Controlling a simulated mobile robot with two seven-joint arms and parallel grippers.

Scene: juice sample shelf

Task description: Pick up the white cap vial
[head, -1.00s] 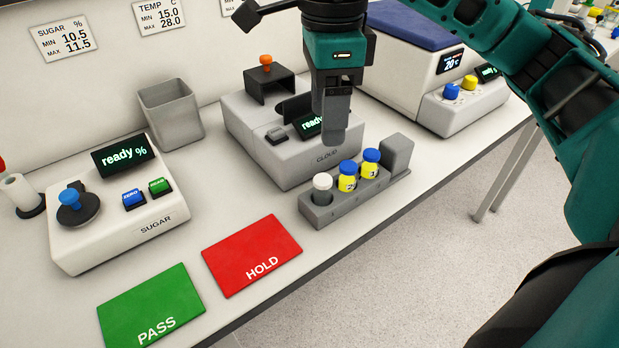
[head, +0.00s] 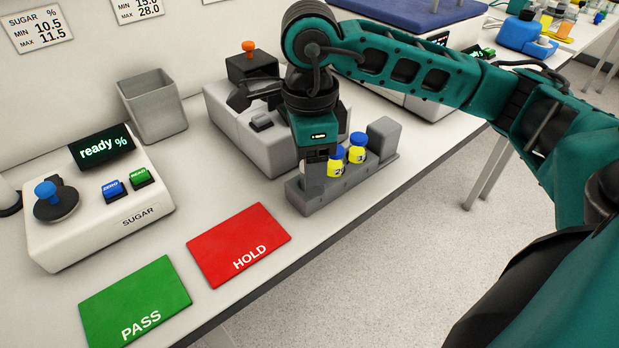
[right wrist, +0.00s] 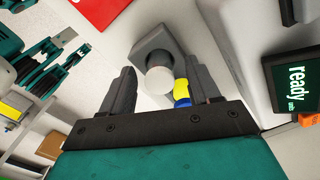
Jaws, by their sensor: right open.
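My right gripper (head: 314,178) is open and points down over the grey rack (head: 336,193) at its left end. In the right wrist view, the white cap vial (right wrist: 160,79) shows its round white cap between the two open fingers, with a gap on each side. In the head view this vial is hidden behind the gripper. Two yellow vials with blue caps, the nearer one (head: 336,167) and the farther one (head: 356,154), stand upright in the rack just right of the gripper. Teal parts of mine show small at the left of the right wrist view; whether the left gripper's jaws are open is unclear.
The CLOUD device (head: 237,130) stands close behind the rack. The red HOLD mat (head: 225,240) and green PASS mat (head: 150,290) lie flat at the front left. The SUGAR device (head: 90,220) and an empty grey bin (head: 155,110) stand farther left.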

